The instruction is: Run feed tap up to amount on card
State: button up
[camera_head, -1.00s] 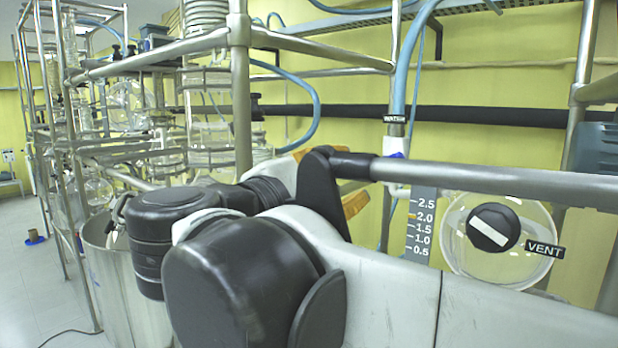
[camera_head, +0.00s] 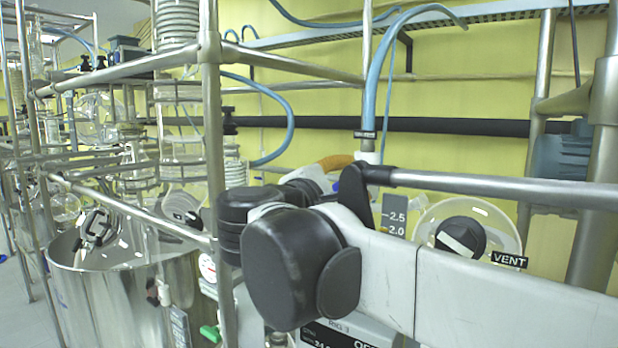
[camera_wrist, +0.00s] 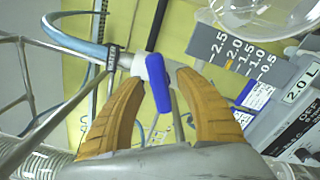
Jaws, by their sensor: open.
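The feed tap has a blue handle (camera_wrist: 158,84) on a white body (camera_wrist: 140,66), at the end of a blue hose (camera_wrist: 75,40). My gripper (camera_wrist: 157,76) is open, with one orange finger on each side of the tap. I cannot tell whether either finger touches it. In the head view my gripper (camera_head: 335,162) is partly hidden behind my arm, and the hose (camera_head: 376,85) comes down behind it. A grey scale plate (camera_wrist: 236,55) marked 0.5 to 2.5 is beside the tap. A small white card (camera_wrist: 255,95) is near it, its writing too small to read.
A clear round vessel (camera_wrist: 262,12) is beside the scale. A black knob (camera_head: 461,238) sits by a VENT label (camera_head: 509,260). Metal rails (camera_head: 500,186) and a steel vat (camera_head: 120,300) surround my arm.

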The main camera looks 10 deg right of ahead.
grip_shut()
jog(key=shift+s+a, duration=0.1)
jog(key=shift+m, duration=0.4)
jog(key=shift+r+m+b, duration=0.1)
jog(key=shift+m+b, duration=0.45)
jog(key=shift+m, duration=1.85)
jog(key=shift+c, duration=1.3)
grip_release()
jog(key=shift+o, duration=1.3)
jog(key=shift+w, duration=0.2)
